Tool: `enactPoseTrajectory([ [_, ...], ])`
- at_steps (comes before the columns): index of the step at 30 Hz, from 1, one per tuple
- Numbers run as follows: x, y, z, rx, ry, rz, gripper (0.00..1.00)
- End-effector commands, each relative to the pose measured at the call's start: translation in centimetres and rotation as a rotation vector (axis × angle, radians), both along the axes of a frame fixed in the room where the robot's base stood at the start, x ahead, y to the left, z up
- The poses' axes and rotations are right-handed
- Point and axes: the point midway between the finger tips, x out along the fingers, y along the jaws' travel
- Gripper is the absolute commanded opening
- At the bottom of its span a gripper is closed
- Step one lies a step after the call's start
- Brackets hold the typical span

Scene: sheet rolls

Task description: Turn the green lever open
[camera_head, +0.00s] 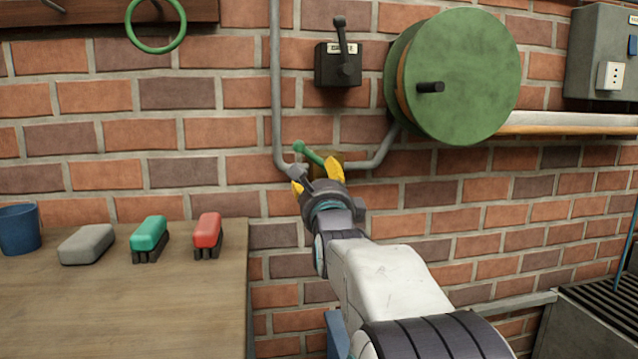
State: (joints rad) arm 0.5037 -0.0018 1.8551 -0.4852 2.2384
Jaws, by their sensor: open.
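The green lever (311,154) is a short green bar with a rounded knob at its upper left end. The lever slants from upper left to lower right. My gripper (316,180) has yellow fingertips spread apart, one to the left and one to the right, just below the lever in the picture. It is open, and I see nothing held in it. The gripper hides part of the valve and the lever's lower end. I cannot tell whether a finger touches the lever.
A black switch box (338,68) with a handle is above the lever. A large green reel (462,78) is to the right. A wooden table (190,310) at lower left holds a blue cup (19,230), a grey block (87,245), and green (149,236) and red (207,234) brushes.

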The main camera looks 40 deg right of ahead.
Motion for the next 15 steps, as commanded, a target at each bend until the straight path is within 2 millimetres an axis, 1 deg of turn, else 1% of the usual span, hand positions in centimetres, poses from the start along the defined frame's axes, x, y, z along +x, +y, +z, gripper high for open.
enactPoseTrajectory([
  [1, -0.4, 0.2, -0.1, 0.0, 0.0, 0.0, 0.52],
  [6, -1.2, 0.6, -0.3, 0.0, 0.0, 0.0, 0.52],
  [15, -1.4, 0.8, -0.3, 0.0, -0.001, -0.001, 0.52],
])
